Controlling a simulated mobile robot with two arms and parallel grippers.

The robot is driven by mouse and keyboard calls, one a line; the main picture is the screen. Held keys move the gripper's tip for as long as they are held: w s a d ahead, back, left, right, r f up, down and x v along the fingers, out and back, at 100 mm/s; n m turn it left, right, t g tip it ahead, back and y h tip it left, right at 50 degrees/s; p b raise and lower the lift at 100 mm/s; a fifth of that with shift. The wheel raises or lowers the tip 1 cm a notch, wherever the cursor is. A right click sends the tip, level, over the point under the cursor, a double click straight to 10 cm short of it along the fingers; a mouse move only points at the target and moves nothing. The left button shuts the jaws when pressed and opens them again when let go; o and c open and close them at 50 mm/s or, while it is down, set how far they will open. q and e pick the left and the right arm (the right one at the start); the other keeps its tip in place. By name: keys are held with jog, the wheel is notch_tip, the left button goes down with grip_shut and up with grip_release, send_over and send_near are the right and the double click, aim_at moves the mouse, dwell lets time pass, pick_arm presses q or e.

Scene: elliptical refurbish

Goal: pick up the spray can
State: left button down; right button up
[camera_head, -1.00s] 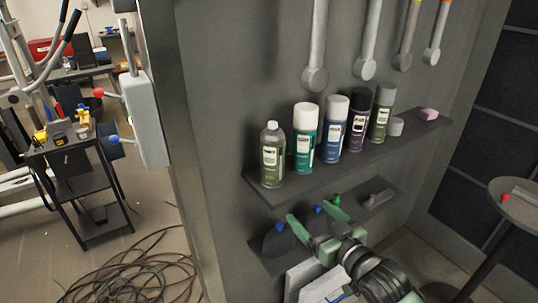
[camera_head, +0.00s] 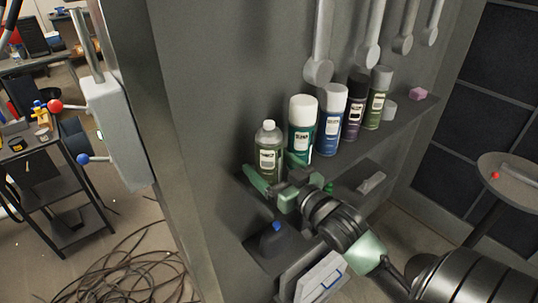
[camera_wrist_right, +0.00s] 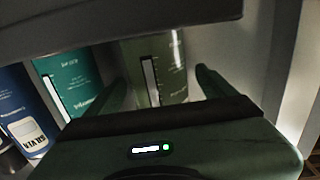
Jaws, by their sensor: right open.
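Several spray cans and bottles stand upright in a row on a dark wall shelf in the head view. My right gripper (camera_head: 276,180) is open in front of the olive bottle's lower part. In the wrist view, the olive container (camera_wrist_right: 157,68) shows between the open fingers; contact cannot be told. My left gripper is out of view.
The shelf (camera_head: 398,127) also holds a pink block (camera_head: 417,93). A lower shelf (camera_head: 265,250) holds small items. A round table (camera_head: 510,172) stands at right, and coiled cables (camera_head: 125,275) lie on the floor at left.

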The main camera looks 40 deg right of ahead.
jog(key=w, duration=0.2)
jog(key=shift+w, duration=0.55)
jog(key=c, duration=1.3)
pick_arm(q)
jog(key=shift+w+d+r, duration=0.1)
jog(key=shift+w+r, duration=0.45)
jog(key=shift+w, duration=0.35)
pick_arm(e)
jog(key=c, duration=0.4)
